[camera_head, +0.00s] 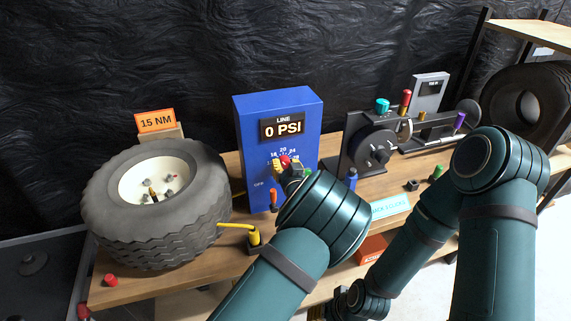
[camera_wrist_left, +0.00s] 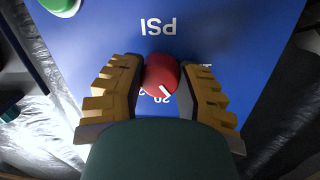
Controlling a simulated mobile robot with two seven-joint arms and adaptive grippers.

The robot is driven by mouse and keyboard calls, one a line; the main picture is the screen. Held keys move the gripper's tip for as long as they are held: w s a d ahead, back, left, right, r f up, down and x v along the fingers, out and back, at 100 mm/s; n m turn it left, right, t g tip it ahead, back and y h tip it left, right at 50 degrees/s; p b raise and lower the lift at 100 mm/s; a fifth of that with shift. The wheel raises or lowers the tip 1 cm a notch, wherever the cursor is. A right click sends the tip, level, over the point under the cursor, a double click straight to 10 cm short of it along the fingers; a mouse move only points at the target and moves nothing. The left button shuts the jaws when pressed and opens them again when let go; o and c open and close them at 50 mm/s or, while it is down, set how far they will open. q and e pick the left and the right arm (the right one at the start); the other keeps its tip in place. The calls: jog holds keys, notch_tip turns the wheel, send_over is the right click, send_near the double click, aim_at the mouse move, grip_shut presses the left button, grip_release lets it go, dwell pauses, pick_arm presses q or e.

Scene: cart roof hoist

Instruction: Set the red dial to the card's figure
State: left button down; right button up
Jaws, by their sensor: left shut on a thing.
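The red dial (camera_head: 285,160) is on the front of the blue box (camera_head: 252,140), whose display reads LINE 0 PSI. Printed figures including 16, 20 and 24 arc above the dial. My left gripper (camera_head: 287,170) is shut on the dial, and in the left wrist view (camera_wrist_left: 160,92) its yellow fingers stand either side of the red knob (camera_wrist_left: 160,75). A white pointer mark shows on the knob; the figure it points to is unclear. An orange card (camera_head: 156,121) reads 15 NM. My right gripper is mostly hidden at the bottom edge.
A tyre (camera_head: 155,225) lies on the bench at left, with a yellow hose fitting (camera_head: 254,238) beside it. A black machine with a round plate (camera_head: 374,150) stands right of the box. A grey panel (camera_head: 429,92) has a small unreadable display. An orange-handled lever (camera_head: 273,198) is below the dial.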

pick_arm(q)
jog(key=m+p, duration=0.1)
jog(key=m, duration=0.1)
jog(key=shift+m, duration=0.3)
jog(key=m+y+p, duration=0.1)
jog(key=m+p, duration=0.1)
jog(key=m, duration=0.2)
jog(key=shift+a+r+m+g, duration=0.1)
jog(key=shift+m+g, duration=0.2)
jog(key=shift+m, duration=0.1)
jog(key=m+p, duration=0.1)
jog(key=m, duration=0.2)
jog(key=shift+y, duration=0.3)
jog(key=shift+m, duration=1.8)
jog(key=shift+r, duration=0.1)
jog(key=c, duration=0.5)
grip_release()
jog(key=shift+a, duration=0.1)
jog(key=shift+c, duration=0.2)
